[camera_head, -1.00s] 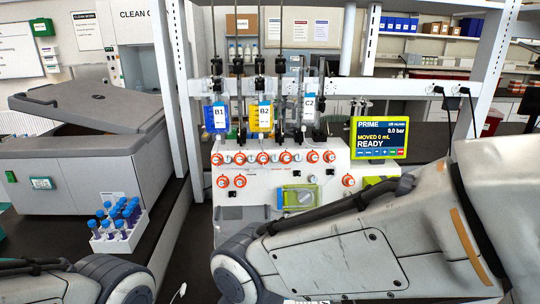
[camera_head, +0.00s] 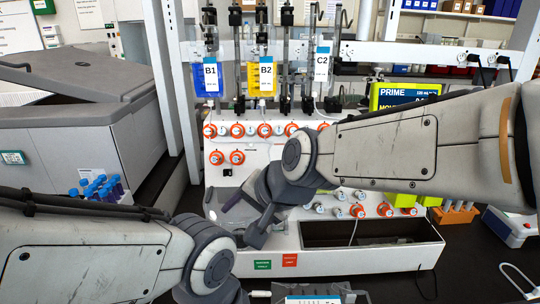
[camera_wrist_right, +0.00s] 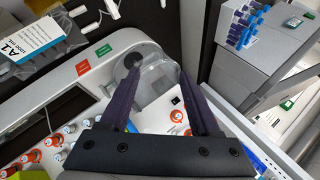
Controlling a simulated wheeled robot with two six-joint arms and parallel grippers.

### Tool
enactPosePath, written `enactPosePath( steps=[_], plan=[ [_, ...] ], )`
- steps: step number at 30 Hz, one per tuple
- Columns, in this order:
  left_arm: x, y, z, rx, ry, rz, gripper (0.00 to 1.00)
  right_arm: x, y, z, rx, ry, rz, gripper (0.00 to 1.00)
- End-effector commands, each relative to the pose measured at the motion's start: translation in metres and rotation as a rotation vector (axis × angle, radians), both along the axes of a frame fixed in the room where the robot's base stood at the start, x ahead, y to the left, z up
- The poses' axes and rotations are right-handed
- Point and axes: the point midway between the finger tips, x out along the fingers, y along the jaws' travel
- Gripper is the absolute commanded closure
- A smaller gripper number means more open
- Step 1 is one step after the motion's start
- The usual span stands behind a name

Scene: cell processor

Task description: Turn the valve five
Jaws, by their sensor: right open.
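The cell processor (camera_head: 240,182) is a white machine with orange-ringed valve knobs. One row (camera_head: 264,130) runs along its top front and a lower pair (camera_head: 237,157) sits at the left. More orange valves (camera_head: 357,211) lie right of my right gripper. I cannot read which valve is five. My right gripper (camera_head: 256,232) points down in front of the machine, beside a clear plastic part, and hides some of the panel. In the wrist view its two dark fingers (camera_wrist_right: 158,75) are apart and hold nothing; orange knobs (camera_wrist_right: 176,116) show between them. My left gripper is out of view.
Bags labelled B1 (camera_head: 208,78), B2 (camera_head: 262,76) and C2 (camera_head: 320,66) hang above the machine. The display (camera_head: 400,96) is partly behind my right arm. A large grey device (camera_head: 70,120) and blue-capped tubes (camera_head: 97,188) stand at left. An open recess (camera_head: 365,232) is low on the machine.

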Motion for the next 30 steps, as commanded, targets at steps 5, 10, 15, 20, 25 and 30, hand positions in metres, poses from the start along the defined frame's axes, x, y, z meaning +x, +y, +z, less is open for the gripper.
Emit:
enactPosePath(
  steps=[5, 10, 15, 20, 25, 30],
  plan=[
    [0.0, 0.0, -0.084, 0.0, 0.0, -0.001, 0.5, 0.117, -0.014, 0.009, 0.481, -0.055, -0.545, 0.37],
    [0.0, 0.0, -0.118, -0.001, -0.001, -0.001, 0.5, 0.18, -0.049, 0.039, 0.853, -0.084, -0.854, 0.37],
    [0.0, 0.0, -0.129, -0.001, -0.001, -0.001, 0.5, 0.205, -0.071, 0.056, 1.035, -0.093, -0.979, 0.37],
    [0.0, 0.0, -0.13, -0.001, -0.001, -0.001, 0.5, 0.221, -0.071, 0.058, 1.066, -0.092, -0.998, 0.37],
    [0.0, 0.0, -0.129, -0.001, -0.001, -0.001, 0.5, 0.249, -0.062, 0.05, 1.062, -0.09, -0.997, 0.37],
    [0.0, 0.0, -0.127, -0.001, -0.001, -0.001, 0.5, 0.278, -0.053, 0.044, 1.06, -0.091, -0.995, 0.37]
  ],
)
